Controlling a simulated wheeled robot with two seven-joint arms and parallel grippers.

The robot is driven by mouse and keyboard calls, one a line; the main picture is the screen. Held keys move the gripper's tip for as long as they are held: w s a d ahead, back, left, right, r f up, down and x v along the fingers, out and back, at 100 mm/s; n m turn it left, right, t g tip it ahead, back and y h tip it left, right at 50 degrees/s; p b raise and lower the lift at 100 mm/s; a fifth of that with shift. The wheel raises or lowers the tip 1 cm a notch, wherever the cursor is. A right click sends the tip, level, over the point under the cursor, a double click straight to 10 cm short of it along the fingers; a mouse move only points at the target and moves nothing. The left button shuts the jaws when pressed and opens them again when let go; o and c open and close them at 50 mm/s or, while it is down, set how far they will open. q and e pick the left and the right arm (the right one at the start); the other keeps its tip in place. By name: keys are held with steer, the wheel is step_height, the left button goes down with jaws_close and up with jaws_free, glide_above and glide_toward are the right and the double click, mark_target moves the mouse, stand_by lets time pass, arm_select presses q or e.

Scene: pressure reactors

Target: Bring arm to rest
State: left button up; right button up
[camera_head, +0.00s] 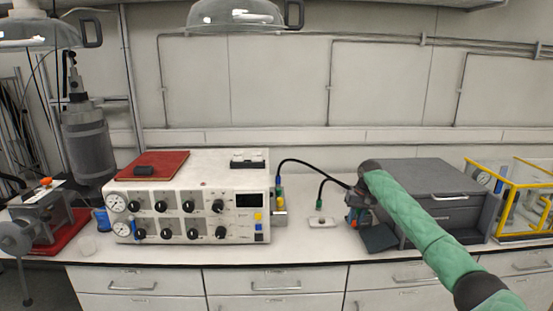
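My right arm (418,226) wears a green quilted sleeve and reaches in from the lower right, over the counter. Its dark wrist bends down at the front of a dark grey drawer cabinet (440,185). My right gripper (357,217) is small and dark there, above the counter. I cannot tell whether its fingers are open or shut, or whether they touch anything. My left gripper is not in view.
A white control box (190,228) with gauges and knobs stands left of centre, a red book (165,161) on top. A yellow-framed case (510,205) stands at the right. Glass domes (240,14) hang above. Counter (310,250) between box and gripper is mostly clear.

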steer(key=w+a+r+n+t+h, duration=0.1)
steer(key=w+a+r+n+t, duration=0.2)
steer(key=r, duration=0.4)
steer(key=w+a+r+t+h, duration=0.1)
steer(key=w+a+r+t, duration=0.15)
steer(key=r+t, duration=0.3)
steer(key=s+a+f, duration=0.3)
steer(key=s+f, duration=1.4)
steer(key=f, duration=0.4)
steer(key=s+a+f, duration=0.3)
steer(key=s+f, duration=1.3)
steer(key=f, duration=0.5)
steer(key=s+f+g, duration=0.2)
steer(key=s+f, duration=0.6)
steer(key=s, duration=0.6)
steer(key=s+f+m+g, duration=0.1)
steer(key=s+f+g, duration=0.1)
steer(key=s+f, duration=0.6)
steer(key=s+a+f+g+y, duration=0.1)
steer(key=s+f+g, duration=0.2)
steer(key=s+f, duration=0.5)
steer(key=s, duration=1.3)
steer(key=shift+f+m, duration=0.25)
steer(key=shift+m, duration=0.05)
steer(key=shift+a, duration=0.2)
